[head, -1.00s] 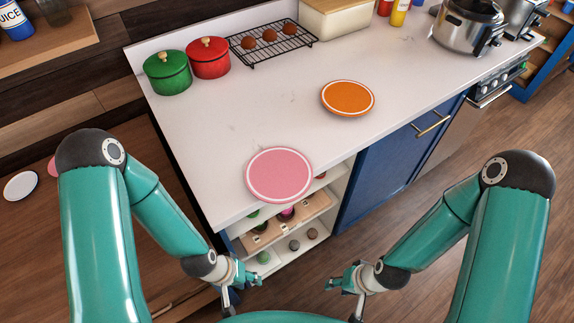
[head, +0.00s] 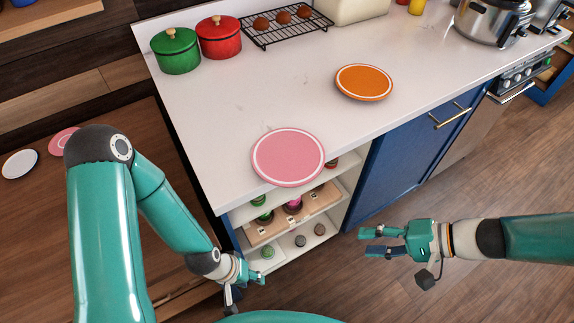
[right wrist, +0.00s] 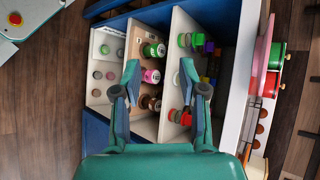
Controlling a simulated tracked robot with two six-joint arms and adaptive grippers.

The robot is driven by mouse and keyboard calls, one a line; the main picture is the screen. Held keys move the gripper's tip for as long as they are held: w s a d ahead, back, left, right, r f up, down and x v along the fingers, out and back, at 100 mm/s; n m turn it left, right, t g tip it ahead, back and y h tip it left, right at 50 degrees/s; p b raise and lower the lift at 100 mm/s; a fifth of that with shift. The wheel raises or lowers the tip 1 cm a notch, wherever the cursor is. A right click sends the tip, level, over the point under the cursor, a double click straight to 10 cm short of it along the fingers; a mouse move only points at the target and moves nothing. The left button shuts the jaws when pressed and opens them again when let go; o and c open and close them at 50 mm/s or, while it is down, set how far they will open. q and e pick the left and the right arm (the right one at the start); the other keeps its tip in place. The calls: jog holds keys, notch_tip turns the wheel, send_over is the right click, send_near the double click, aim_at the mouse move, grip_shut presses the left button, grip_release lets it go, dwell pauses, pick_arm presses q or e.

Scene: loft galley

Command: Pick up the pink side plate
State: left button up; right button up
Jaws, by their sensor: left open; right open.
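The pink side plate (head: 288,157) with a white ring lies flat on the white counter at its front left edge. Its edge also shows in the right wrist view (right wrist: 263,52). My right gripper (head: 362,243) is open and empty, below counter height, in front of the cabinet and to the right of the plate. In the right wrist view its two fingers (right wrist: 165,80) are spread in front of the open shelves. My left gripper (head: 247,288) is open and empty, low in front of the shelves and below the plate.
An orange plate (head: 364,82) lies further right on the counter. Green (head: 175,52) and red (head: 219,38) pots and a wire rack (head: 286,24) stand at the back. Open shelves (head: 300,225) hold spools and jars under the counter. Another pink plate (head: 64,141) and a white plate (head: 19,163) lie far left.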

jog(key=w+r+t+y+b, duration=0.1)
jog(key=w+r+t+y, duration=0.3)
jog(key=r, duration=0.7)
jog(key=p, duration=0.1)
send_near(317, 173)
jog(key=x, duration=0.5)
jog(key=shift+s+a+r, duration=0.1)
jog(key=shift+s, duration=0.1)
jog(key=shift+h, duration=0.3)
jog(key=p+x, duration=0.1)
jog(key=x, duration=0.4)
jog(key=shift+w+p, duration=0.15)
jog(key=shift+p, duration=0.25)
jog(key=shift+w+a+t, duration=0.2)
jog(key=shift+a+t, duration=0.1)
jog(key=shift+a, duration=0.05)
pick_arm(q)
jog(key=shift+r, duration=0.5)
pick_arm(e)
grip_shut()
